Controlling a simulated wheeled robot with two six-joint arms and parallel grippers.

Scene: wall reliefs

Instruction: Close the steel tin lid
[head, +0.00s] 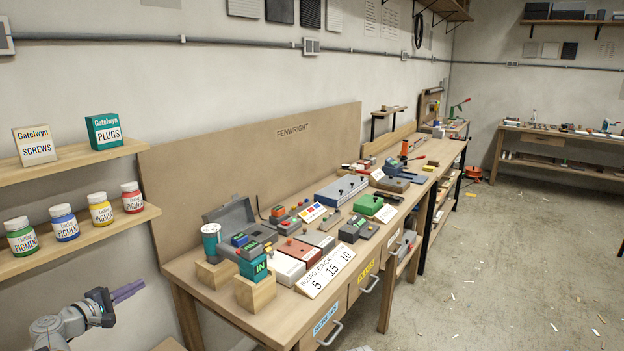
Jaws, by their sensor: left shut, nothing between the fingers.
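A grey steel tin (262,234) stands at the near left end of the workbench. Its lid (230,216) is raised and leans back toward the backboard, so the tin is open. What lies inside the tin is too small to tell. My left gripper (130,290) is at the lower left, off the bench's left end and well apart from the tin. My right gripper is not in view.
Boxes and a number board (326,270) crowd the bench (215,297). Shelves with pigment jars (66,223) are above my left gripper.

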